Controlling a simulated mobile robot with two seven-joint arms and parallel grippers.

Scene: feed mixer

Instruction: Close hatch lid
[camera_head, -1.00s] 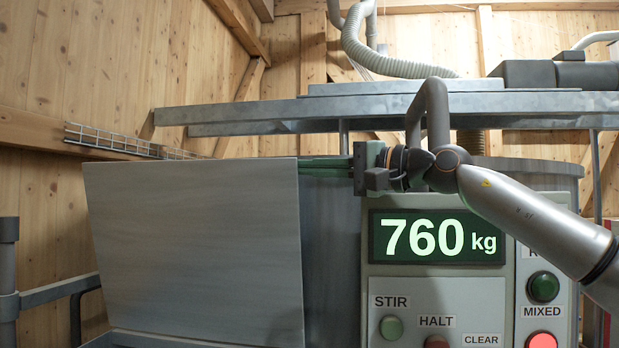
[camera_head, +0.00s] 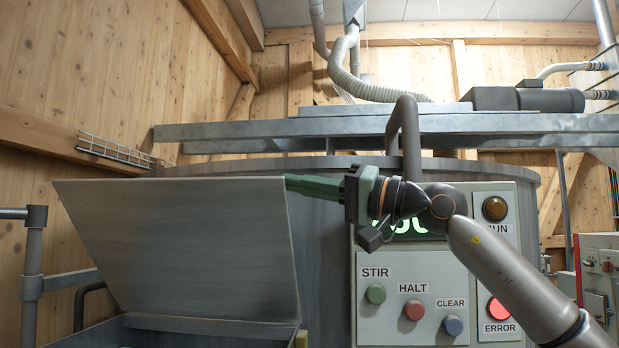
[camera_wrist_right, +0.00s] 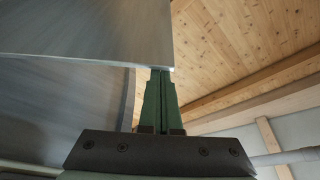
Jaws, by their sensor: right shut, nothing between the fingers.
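The hatch lid (camera_head: 185,250) is a grey metal sheet standing raised and tilted at the left of the head view. Below it the hatch opening's rim (camera_head: 205,326) shows, so the lid is open. My right gripper (camera_head: 290,183) reaches in from the right with its green fingers shut and empty. Its fingertips are at the lid's upper right corner, partly behind the lid. In the right wrist view the lid (camera_wrist_right: 95,28) fills the upper left, and the fingertips (camera_wrist_right: 160,72) meet or nearly meet its lower edge; contact cannot be told. My left gripper is not in view.
The control panel (camera_head: 430,325) with buttons and a lit red error lamp (camera_head: 498,308) is right of the lid, partly behind my right arm. Metal rails (camera_head: 400,128) cross above. A grey post (camera_head: 32,270) with a handrail stands at the left.

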